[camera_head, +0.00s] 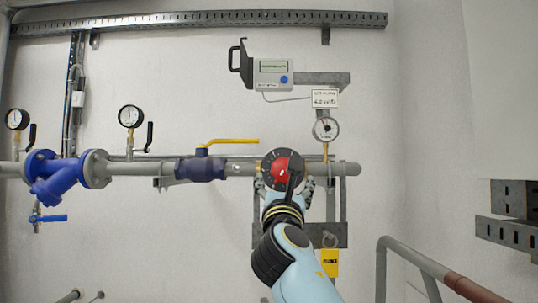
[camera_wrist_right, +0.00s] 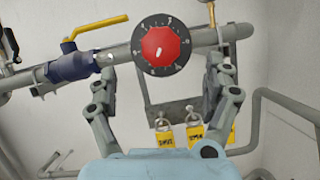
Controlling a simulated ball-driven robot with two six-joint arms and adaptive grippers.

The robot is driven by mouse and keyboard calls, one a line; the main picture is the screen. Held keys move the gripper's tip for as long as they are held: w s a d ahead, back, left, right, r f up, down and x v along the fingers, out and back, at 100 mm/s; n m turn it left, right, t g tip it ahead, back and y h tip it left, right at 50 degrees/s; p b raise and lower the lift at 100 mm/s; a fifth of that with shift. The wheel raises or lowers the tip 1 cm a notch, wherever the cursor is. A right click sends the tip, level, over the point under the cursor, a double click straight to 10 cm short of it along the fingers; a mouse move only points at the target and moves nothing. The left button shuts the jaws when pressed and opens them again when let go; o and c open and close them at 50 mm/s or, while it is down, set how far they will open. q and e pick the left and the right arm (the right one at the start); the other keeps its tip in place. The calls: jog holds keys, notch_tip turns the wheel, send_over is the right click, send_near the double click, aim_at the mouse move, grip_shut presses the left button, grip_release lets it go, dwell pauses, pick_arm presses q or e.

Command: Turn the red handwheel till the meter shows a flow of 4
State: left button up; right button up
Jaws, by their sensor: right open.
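The red handwheel (camera_head: 281,170) sits on the pipe, a red knob on a black dial ring with white marks. It also shows in the right wrist view (camera_wrist_right: 160,45). My right gripper (camera_head: 285,186) is just below and in front of it. In the right wrist view my right gripper (camera_wrist_right: 161,72) is open, its two fingers apart on either side of the dial with nothing between them gripped; I cannot tell whether they touch it. The meter (camera_head: 273,74) is a white box with a grey-green display and blue button on the wall above; its reading is too small to read. My left gripper is out of view.
A yellow-levered valve (camera_head: 203,168) and a blue strainer (camera_head: 60,174) are on the pipe to the left. A pressure gauge (camera_head: 326,129) stands right of the wheel. Yellow-tagged padlocks (camera_wrist_right: 165,132) hang below it. A handrail (camera_head: 428,262) is at lower right.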

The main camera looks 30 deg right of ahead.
aim_at(284, 170)
jog(key=x, duration=0.6)
jog(key=p+x, duration=0.1)
jog(key=x, duration=0.2)
jog(key=shift+w+d+f, duration=0.2)
jog(key=shift+f, duration=0.1)
jog(key=shift+w+d+r, duration=0.2)
jog(key=shift+w+d, duration=0.15)
jog(key=shift+w, duration=0.15)
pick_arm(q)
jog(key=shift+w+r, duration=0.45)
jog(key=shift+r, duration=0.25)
pick_arm(e)
jog(key=c, duration=1.2)
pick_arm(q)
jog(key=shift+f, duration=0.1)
pick_arm(e)
jog(key=shift+o, duration=0.2)
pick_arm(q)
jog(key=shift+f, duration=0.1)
pick_arm(e)
jog(key=shift+f+m, duration=0.1)
jog(key=shift+m, duration=0.2)
